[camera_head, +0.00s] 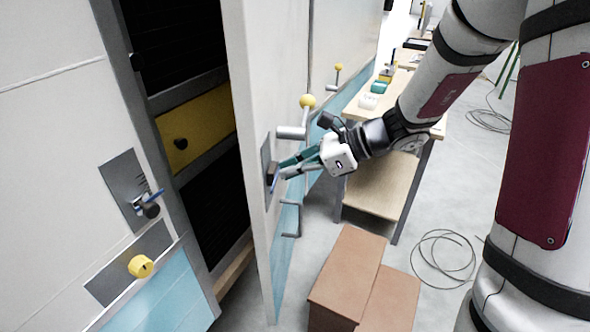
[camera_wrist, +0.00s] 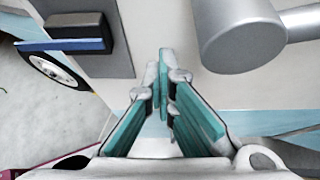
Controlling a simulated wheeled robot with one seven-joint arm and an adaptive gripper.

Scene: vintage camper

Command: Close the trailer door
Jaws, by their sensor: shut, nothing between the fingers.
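The trailer door (camera_head: 250,110) stands open, a white panel with a light blue lower part, swung away from the dark doorway (camera_head: 205,205). A grey plate with a dark and blue latch (camera_head: 271,174) is on its outer face; this latch also shows at upper left in the wrist view (camera_wrist: 75,28). My gripper (camera_head: 283,170) is shut and empty, its green fingers pointing at the door face close to the latch. In the wrist view the fingertips (camera_wrist: 166,70) are right of the latch plate. I cannot tell whether they touch the door.
Cardboard boxes (camera_head: 347,270) stand on the floor below. A wooden table (camera_head: 385,190) is behind my arm. Cable (camera_head: 445,255) lies right.

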